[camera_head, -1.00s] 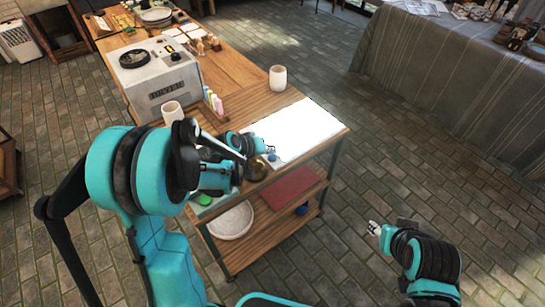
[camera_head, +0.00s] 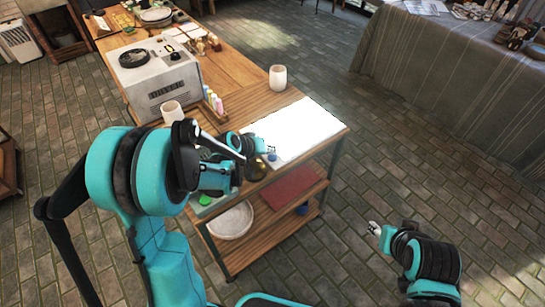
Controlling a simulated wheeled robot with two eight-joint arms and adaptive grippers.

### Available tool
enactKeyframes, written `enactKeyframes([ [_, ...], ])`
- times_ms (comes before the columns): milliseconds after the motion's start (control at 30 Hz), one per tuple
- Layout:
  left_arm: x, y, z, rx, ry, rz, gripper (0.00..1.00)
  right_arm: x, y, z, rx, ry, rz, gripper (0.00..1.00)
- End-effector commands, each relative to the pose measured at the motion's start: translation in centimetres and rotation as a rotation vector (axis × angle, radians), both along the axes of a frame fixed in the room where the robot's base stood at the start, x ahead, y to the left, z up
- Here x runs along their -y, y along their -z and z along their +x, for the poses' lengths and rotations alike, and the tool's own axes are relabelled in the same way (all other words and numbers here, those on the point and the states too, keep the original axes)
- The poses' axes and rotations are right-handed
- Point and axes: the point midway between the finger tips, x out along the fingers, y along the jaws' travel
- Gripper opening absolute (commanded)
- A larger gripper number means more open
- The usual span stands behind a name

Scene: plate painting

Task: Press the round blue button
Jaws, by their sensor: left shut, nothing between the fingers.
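A small round blue button (camera_head: 272,157) shows near the front edge of the wooden table, beside the white sheet. My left gripper (camera_head: 270,149) is shut and empty, with its tip just above the button in the picture; I cannot tell whether they touch. My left arm covers part of the table's near corner. My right gripper (camera_head: 373,228) is out over the floor at the right, away from the table; its fingers are too small to read.
The white sheet (camera_head: 305,128) covers the table's right end. A white cup (camera_head: 278,78) stands behind it, another cup (camera_head: 172,112) near the grey machine (camera_head: 158,88). A green round piece (camera_head: 205,200) shows below my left arm. A white bowl (camera_head: 232,222) sits on the lower shelf.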

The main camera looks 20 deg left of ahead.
Motion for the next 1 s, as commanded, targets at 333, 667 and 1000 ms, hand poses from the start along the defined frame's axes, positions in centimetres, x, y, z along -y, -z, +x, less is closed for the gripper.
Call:
enactKeyframes([
  [333, 0.00, 0.45, -0.01, 0.000, 0.000, 0.000, 0.00, 0.00, 0.47, 0.00, 0.000, 0.000, 0.000, 0.40],
  [667, 0.00, 0.74, -0.01, 0.000, 0.000, 0.000, 0.00, 0.00, 0.74, 0.00, 0.000, 0.000, 0.000, 0.40],
  [1000, 0.01, 1.15, -0.01, 0.000, 0.000, 0.000, 0.00, 0.00, 1.13, 0.00, 0.000, 0.000, 0.000, 0.40],
])
